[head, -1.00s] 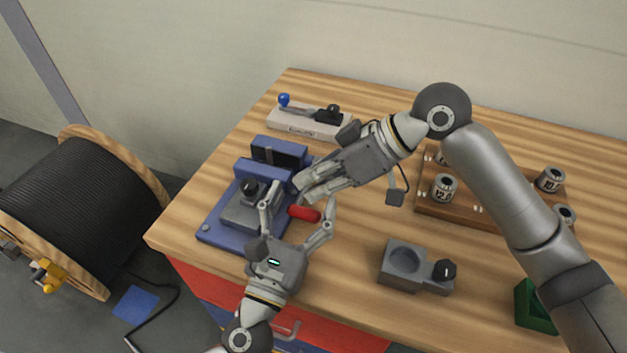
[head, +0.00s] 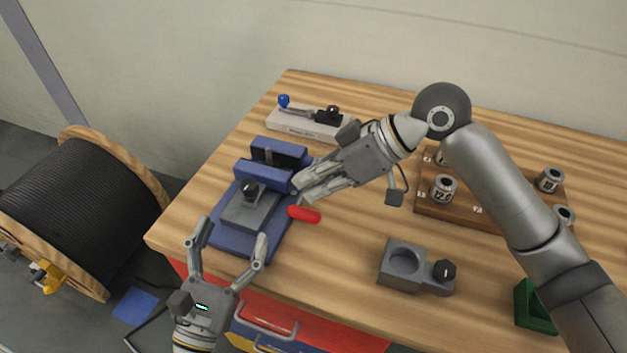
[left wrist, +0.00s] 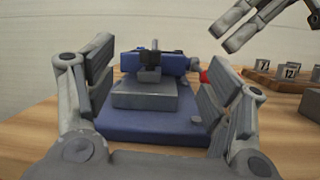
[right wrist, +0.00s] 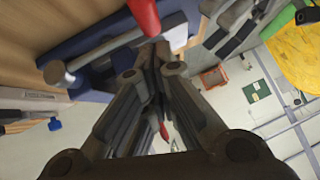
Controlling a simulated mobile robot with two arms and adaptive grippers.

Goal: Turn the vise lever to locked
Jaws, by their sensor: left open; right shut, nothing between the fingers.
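The blue vise (head: 225,238) stands at the left end of the bench, with a grey block and a black knob on top. Its red lever handle (head: 304,214) points right from the vise's right side. It also shows in the right wrist view (right wrist: 143,15) and, small, in the left wrist view (left wrist: 204,76). My left gripper (head: 231,235) is open and empty at the vise's front end, apart from the handle. My right gripper (head: 302,188) is shut and empty just above and behind the handle; I cannot tell whether it touches the vise.
A clamp with a blue ball knob (head: 283,100) stands on a pale base behind the vise. A wooden rack (head: 445,210) with several metal cylinders is at right. A grey holder (head: 398,281) and green tray (head: 534,314) are nearer the front. A cable drum (head: 75,210) stands left.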

